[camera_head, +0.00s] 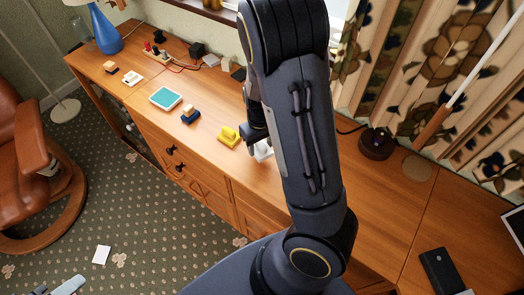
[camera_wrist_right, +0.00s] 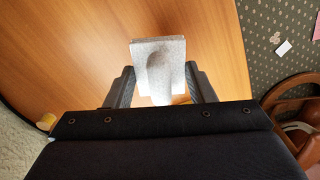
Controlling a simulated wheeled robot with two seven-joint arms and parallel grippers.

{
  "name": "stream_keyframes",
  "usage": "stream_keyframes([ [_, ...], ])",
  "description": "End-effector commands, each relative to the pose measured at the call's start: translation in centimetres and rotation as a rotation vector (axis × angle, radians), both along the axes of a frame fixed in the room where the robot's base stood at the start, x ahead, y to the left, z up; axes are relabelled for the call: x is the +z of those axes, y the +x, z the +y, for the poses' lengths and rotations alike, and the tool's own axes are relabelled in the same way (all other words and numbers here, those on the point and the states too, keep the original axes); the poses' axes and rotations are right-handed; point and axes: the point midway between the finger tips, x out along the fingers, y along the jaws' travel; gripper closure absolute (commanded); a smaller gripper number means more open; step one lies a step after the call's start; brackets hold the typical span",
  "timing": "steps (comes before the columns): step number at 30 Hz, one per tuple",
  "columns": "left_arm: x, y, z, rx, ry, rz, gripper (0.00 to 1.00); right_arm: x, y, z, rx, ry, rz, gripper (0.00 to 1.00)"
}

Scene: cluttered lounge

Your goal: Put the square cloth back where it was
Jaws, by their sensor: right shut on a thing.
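My right gripper (camera_wrist_right: 160,88) is shut on a small grey-white block-like piece (camera_wrist_right: 175,50) with a rounded bump, seen in the right wrist view. In the head view my right arm hides most of this gripper (camera_head: 258,138); the pale piece (camera_head: 263,152) shows just below it, over the sideboard top. I cannot tell whether it touches the wood. A flat white square (camera_head: 101,254), possibly the cloth, lies on the carpet and also shows in the right wrist view (camera_wrist_right: 283,47). A teal square with a pale border (camera_head: 165,98) lies on the sideboard.
The long wooden sideboard (camera_head: 215,165) bears a yellow block piece (camera_head: 228,136), a blue-and-cream one (camera_head: 190,115), a power strip (camera_head: 155,54) and a blue lamp (camera_head: 104,35). A dark round device (camera_head: 376,143) stands right of my arm. A brown leather chair (camera_head: 30,160) is at left.

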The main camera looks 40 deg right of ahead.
Motion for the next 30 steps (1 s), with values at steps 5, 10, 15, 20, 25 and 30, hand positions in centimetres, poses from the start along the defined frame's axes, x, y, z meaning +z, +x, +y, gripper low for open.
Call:
stream_keyframes([
  [5, -0.4, 0.0, 0.0, 0.000, 0.000, 0.000, 0.57, -2.3, -0.1, -0.6, -0.001, -0.001, 0.004, 0.69],
  [10, -0.5, 0.0, 0.0, 0.000, 0.000, 0.000, 0.57, -3.7, -0.1, -0.5, 0.001, 0.000, 0.001, 0.69],
  [15, -0.5, 0.0, 0.0, 0.000, 0.000, 0.000, 0.57, -3.7, 0.0, -0.5, 0.001, 0.001, 0.000, 0.69],
  [20, -0.5, 0.0, 0.0, 0.000, 0.000, 0.000, 0.57, -3.7, 0.0, -0.5, 0.001, 0.001, -0.001, 0.32],
  [25, -0.5, 0.0, 0.0, 0.000, 0.000, 0.000, 0.57, -3.7, 0.0, -0.5, 0.001, 0.001, -0.001, 0.29],
  [30, -0.4, 0.0, 0.0, 0.000, 0.000, 0.000, 0.57, -3.4, 0.0, -0.5, 0.001, 0.001, -0.002, 0.29],
])
